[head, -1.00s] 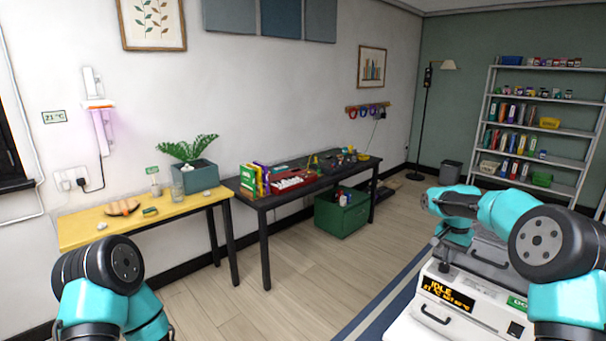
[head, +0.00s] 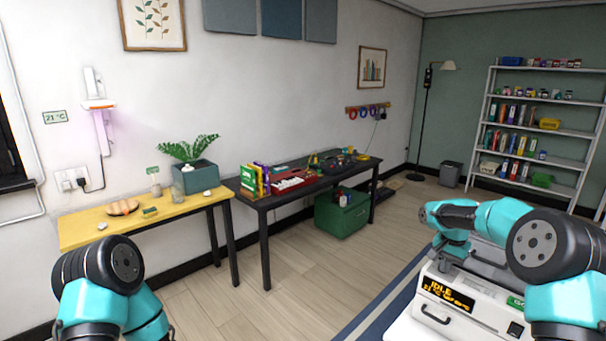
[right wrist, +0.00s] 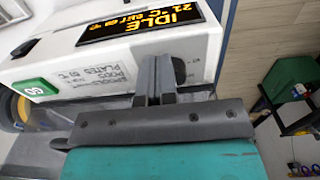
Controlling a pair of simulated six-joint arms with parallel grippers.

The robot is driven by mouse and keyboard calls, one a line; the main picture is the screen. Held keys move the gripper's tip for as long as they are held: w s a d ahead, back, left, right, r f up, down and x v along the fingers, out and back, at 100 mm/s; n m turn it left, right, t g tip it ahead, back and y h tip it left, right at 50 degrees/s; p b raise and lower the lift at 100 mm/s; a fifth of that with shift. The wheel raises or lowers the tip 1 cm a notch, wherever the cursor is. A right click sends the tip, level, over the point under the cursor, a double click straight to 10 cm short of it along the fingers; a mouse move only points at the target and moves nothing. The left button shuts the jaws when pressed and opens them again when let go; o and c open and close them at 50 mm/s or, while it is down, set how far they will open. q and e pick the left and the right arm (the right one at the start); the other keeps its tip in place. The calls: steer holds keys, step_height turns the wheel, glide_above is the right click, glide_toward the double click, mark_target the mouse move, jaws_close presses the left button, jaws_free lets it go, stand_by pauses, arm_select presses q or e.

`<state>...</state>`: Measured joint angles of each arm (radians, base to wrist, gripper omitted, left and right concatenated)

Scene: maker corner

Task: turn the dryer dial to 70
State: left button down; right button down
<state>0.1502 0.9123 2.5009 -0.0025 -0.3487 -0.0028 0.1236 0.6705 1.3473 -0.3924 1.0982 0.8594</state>
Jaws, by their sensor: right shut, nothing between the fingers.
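The dryer is a white box (head: 460,318) at the lower right of the head view. Its orange display (head: 447,295) reads IDLE and 21 °C; the set value is too blurred to read. In the right wrist view the display (right wrist: 140,28) is upside down. The dark dial (right wrist: 180,70) is partly hidden behind the fingertips on the dryer's front. My right gripper (right wrist: 155,80) is shut and empty, its fingertips at the dial; I cannot tell whether they touch it. My left gripper is out of the head view; only its arm shows at lower left.
A yellow table (head: 75,230) and a black table (head: 240,190) stand along the wall. The floor between is clear.

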mark_target(434, 275)
steer(key=shift+w+a+f, duration=0.15)
steer(key=shift+a+f, duration=0.15)
steer(key=shift+f, duration=0.45)
steer(key=shift+w+a, duration=0.45)
steer(key=shift+w, duration=0.05)
steer(key=shift+s+a, duration=0.15)
steer(key=shift+a, duration=0.3)
stand_by(0.4)
steer(key=shift+d+r, duration=0.2)
steer(key=shift+r, duration=3.05)
steer(key=shift+f, duration=0.1)
